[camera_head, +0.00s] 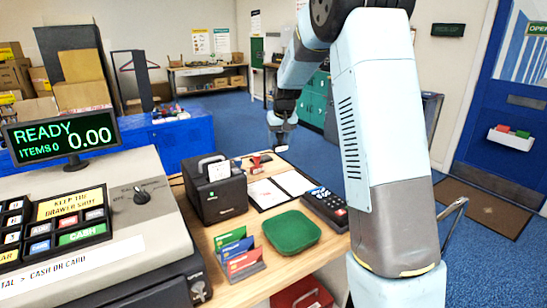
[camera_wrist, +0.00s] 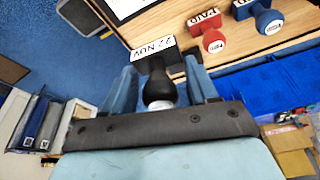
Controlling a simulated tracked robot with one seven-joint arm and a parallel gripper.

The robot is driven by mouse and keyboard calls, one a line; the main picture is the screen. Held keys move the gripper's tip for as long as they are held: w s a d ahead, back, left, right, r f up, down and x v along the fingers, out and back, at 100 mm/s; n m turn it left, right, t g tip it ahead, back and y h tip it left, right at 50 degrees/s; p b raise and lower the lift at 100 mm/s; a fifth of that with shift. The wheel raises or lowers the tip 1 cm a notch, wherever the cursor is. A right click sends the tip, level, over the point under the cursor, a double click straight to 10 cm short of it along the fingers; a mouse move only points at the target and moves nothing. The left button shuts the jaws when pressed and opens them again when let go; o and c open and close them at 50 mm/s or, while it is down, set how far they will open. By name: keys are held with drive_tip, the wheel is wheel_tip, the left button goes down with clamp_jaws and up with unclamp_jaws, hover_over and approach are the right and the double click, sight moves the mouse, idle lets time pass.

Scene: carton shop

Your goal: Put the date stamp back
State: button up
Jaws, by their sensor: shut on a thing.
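The date stamp (camera_wrist: 158,90) shows in the wrist view, with a round black handle and a white label reading "22 NOV". My gripper (camera_wrist: 161,76) is shut on it, with one blue finger on each side of the handle. The stamp is near the counter's wooden edge in that view; I cannot tell its height. In the head view my gripper (camera_head: 281,122) is out beyond the counter's far end, small and dark, and the stamp is hard to make out. A red stamp (camera_wrist: 210,37) marked "PAID" and a blue stamp (camera_wrist: 267,19) stand on the wood.
The wooden counter (camera_head: 265,245) holds a black boxy machine (camera_head: 215,190), a clipboard with papers (camera_head: 290,182), a card terminal (camera_head: 325,207), a green tray (camera_head: 292,232) and a leaflet holder (camera_head: 238,255). The till (camera_head: 110,225) fills the left. Blue floor lies beyond.

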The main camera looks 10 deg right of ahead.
drive_tip(key=w+f, duration=0.1)
drive_tip(key=f, duration=0.1)
drive_tip(key=w+f, duration=0.2)
drive_tip(key=w+a+f, duration=0.1)
drive_tip(key=w+f, duration=0.1)
drive_tip(key=shift+w+f, duration=0.2)
drive_tip(key=shift+w, duration=0.05)
drive_tip(key=shift+f, duration=1.4)
drive_tip(key=o, duration=0.8)
drive_tip(key=shift+o, duration=0.2)
